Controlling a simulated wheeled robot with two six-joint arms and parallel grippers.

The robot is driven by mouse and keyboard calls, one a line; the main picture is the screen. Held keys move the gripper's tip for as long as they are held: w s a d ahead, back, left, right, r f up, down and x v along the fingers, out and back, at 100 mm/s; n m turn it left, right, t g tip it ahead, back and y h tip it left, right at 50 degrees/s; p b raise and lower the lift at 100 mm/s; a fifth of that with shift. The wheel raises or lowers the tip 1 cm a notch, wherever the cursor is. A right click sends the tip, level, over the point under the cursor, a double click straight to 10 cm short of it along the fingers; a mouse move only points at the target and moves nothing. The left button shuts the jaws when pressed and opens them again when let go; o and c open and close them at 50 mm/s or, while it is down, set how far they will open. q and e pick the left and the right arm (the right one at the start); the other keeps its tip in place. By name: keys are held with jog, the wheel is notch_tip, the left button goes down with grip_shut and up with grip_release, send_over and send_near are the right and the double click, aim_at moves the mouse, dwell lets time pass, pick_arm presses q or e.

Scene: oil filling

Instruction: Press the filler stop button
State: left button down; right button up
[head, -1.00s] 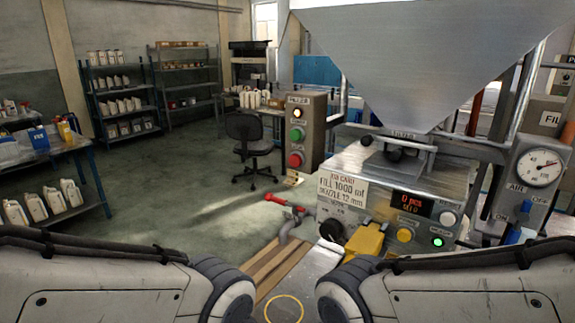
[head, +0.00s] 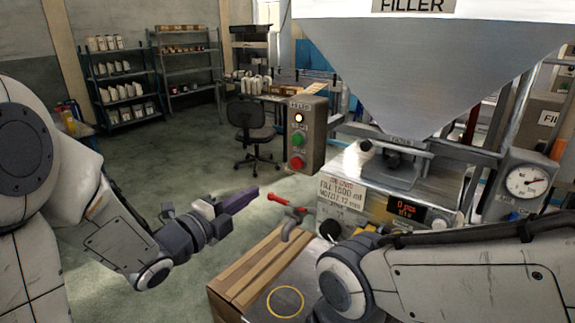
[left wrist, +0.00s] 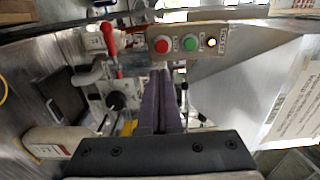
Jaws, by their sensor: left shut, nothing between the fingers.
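The filler control box (head: 306,135) stands upright beyond the workbench. On its face are a lit lamp (head: 299,117), a green button (head: 298,139) and, lowest, the red stop button (head: 297,162). The red button (left wrist: 161,44) also shows unblocked in the left wrist view, near the top, beside the green one (left wrist: 190,43). My left gripper (head: 256,190) is shut and empty, its purple fingers pointing right. In the head view its tips are left of and below the red button, apart from it. My right forearm crosses the lower right; its gripper is out of view.
A red-handled valve (head: 286,204) with a spout is close right of my left fingertips. The filler's steel hopper (head: 425,70) and panel stand to the right. An office chair (head: 252,130) is behind on open floor.

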pick_arm(q)
jog(key=shift+r, duration=0.1)
jog(key=p, duration=0.9)
send_near(295, 164)
jog(key=x, duration=0.6)
jog(key=shift+w+d, duration=0.25)
jog(key=shift+w, duration=0.05)
jog(key=shift+b, duration=0.3)
